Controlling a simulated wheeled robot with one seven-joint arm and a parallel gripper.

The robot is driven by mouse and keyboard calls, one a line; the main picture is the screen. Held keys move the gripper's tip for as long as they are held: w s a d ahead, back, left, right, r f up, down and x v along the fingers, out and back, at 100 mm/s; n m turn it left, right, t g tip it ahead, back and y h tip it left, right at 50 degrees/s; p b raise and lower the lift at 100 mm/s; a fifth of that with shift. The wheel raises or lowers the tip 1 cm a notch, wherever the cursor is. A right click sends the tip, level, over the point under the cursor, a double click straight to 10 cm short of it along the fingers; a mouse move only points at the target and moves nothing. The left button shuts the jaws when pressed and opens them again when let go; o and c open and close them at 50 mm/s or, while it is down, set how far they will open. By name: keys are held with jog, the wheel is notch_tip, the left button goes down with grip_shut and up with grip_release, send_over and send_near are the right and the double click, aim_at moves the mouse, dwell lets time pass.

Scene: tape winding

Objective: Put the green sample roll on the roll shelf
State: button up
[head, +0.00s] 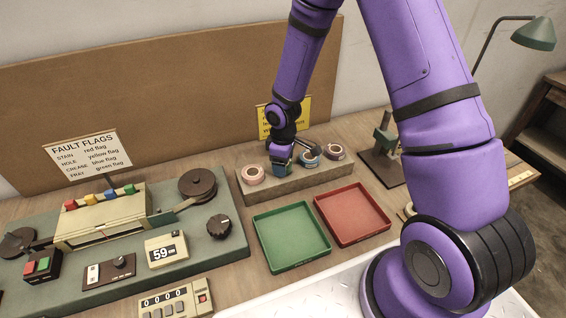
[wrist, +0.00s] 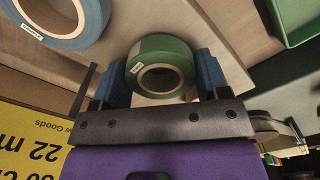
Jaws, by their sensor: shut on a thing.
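The green sample roll (wrist: 172,46) sits between the blue fingers of my gripper (wrist: 162,74) in the wrist view, and the gripper is shut on it. The fingers mostly hide the green roll there. Pale wood of the shelf (wrist: 228,22) shows behind the roll in the wrist view. I cannot tell whether the roll touches the shelf.
Another pinkish roll (head: 335,151) stands at the shelf's right end. A green tray (head: 291,264) and a red tray (head: 353,240) lie in front of the shelf. The winding machine (head: 195,252) is at left. A yellow sign (head: 296,108) stands behind; a dark stand (head: 383,150) is at right.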

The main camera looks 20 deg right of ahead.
jog(key=shift+f, duration=0.25)
jog(key=o, duration=0.9)
jog(key=shift+f, duration=0.1)
jog(key=s+d+r+m+t, duration=0.1)
jog(key=s+r, duration=0.1)
jog(key=r, duration=0.9)
jog(key=s+d+r+m, duration=0.1)
jog(key=d+r, duration=0.1)
jog(key=r, duration=0.9)
jog(key=s+d+r+m+t, duration=0.2)
jog(key=s+r+m, duration=0.2)
jog(key=s+r, duration=0.5)
jog(key=s+d+r+m+t, duration=0.1)
jog(key=s+r+m, duration=0.3)
jog(key=s+r, duration=0.6)
jog(key=s+t, duration=0.1)
jog(key=s, duration=0.4)
jog(key=shift+d, duration=0.35)
